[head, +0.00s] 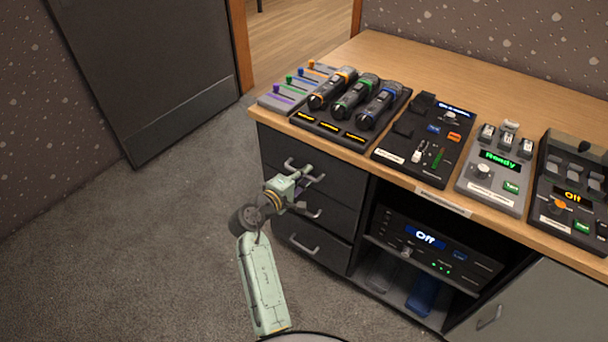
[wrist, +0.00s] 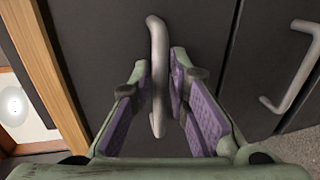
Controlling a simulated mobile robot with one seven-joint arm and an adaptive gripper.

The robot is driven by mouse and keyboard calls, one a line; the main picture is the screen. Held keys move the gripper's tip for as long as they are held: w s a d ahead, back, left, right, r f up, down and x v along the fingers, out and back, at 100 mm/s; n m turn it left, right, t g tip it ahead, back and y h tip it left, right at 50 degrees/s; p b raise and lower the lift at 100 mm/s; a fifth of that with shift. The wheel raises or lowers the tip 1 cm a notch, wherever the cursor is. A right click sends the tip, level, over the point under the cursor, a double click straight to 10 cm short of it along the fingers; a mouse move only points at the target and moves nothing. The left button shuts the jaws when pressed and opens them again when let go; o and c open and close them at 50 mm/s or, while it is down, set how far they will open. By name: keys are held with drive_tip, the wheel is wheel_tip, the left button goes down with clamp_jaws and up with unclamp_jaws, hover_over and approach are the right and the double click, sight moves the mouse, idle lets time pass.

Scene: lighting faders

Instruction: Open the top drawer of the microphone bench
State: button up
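The microphone bench (head: 470,85) has a stack of dark drawers at its left end. The top drawer (head: 336,176) looks shut, its front in line with those below. Its grey bar handle (head: 303,176) is partly covered by my gripper (head: 304,173) in the head view. In the wrist view the top drawer's handle (wrist: 158,72) stands between the two purple-padded fingers of my gripper (wrist: 160,68). The fingers are open, one on each side of the bar, with small gaps; I cannot tell whether either touches it.
The middle drawer's handle (wrist: 292,75) is close by in the wrist view. The lower drawer's handle (head: 302,244) is below. Microphones (head: 355,100) and control boxes stand on the bench top. Carpet (head: 150,250) is clear to the left; a dark door (head: 150,65) is behind.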

clamp_jaws()
idle(0.6)
